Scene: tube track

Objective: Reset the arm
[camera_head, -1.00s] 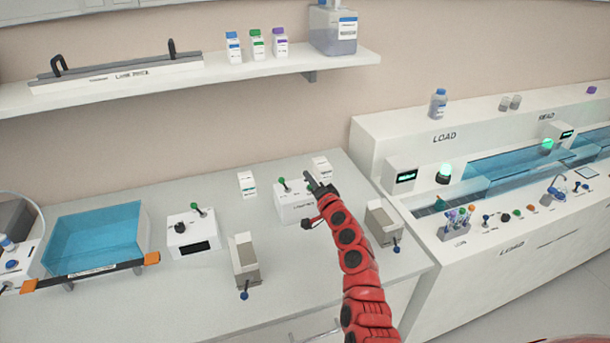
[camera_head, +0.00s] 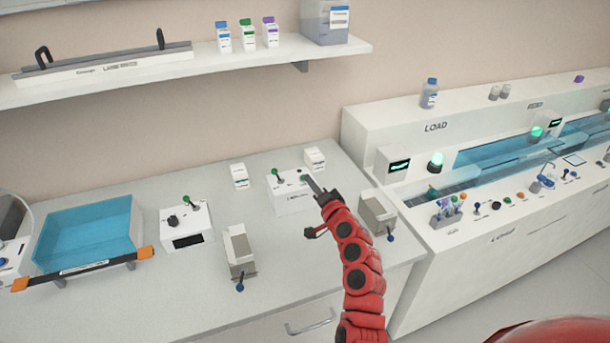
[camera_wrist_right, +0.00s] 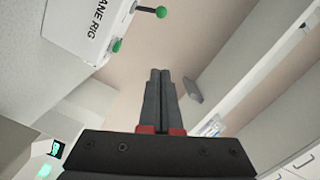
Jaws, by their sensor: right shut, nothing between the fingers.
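My red right arm reaches in from the bottom of the head view. Its gripper (camera_head: 308,182) is at the white box with a green-knobbed lever (camera_head: 290,192), overlapping its right side in the picture; I cannot tell whether they touch. In the right wrist view the two dark fingers (camera_wrist_right: 160,75) lie together, shut and empty. The same box shows at the upper left there, with its green knobs and part of a printed label. My left gripper is not in view.
A similar box (camera_head: 187,228), a blue tray (camera_head: 88,236) and two grey holders with blue-knobbed levers (camera_head: 239,252) (camera_head: 377,214) stand on the bench. The white LOAD machine (camera_head: 436,127) is at the right. A shelf (camera_head: 190,77) hangs above.

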